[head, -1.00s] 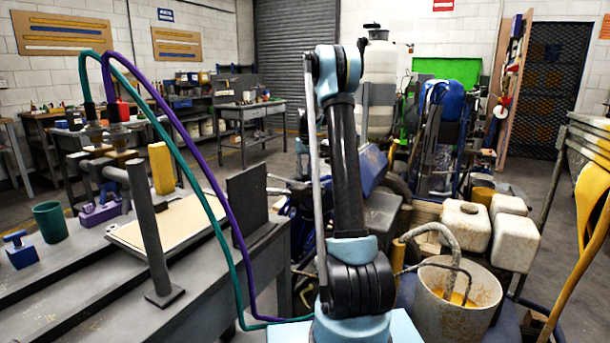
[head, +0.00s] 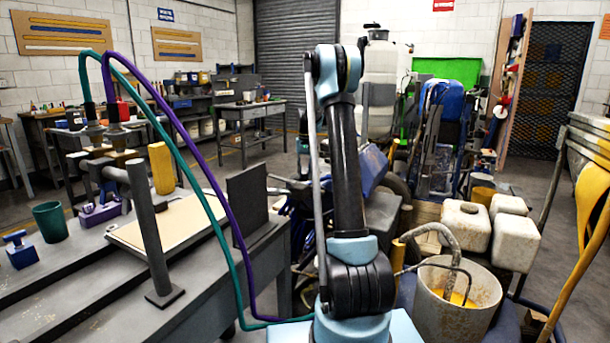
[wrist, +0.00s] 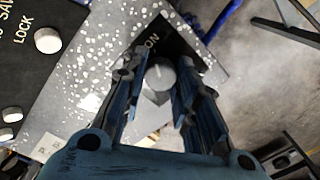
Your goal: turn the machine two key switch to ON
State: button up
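In the wrist view a round grey switch knob (wrist: 161,74) sits on a dark label plate (wrist: 178,38) with the word ON beside it. My gripper (wrist: 161,66) has its two blue fingers apart, one on each side of this knob. I cannot tell whether either finger touches it. The knob's lower part and the rest of its plate are partly hidden by the fingers, so its setting cannot be read. No marking that says machine two is visible. In the head view my arm rises in the middle and my gripper is hidden.
In the wrist view a speckled grey panel (wrist: 92,72) surrounds the plate, and a black panel (wrist: 25,60) with LOCK lettering and pale knobs lies left. In the head view a grey bench (head: 190,318) stands left, and a bucket (head: 445,310) and white jugs (head: 466,226) stand right.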

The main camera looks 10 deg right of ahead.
jog(key=o, duration=0.4)
jog(key=shift+c, duration=0.2)
notch_tip(320, 180, up, 12)
jog(key=shift+d, duration=0.2)
dwell(0.3)
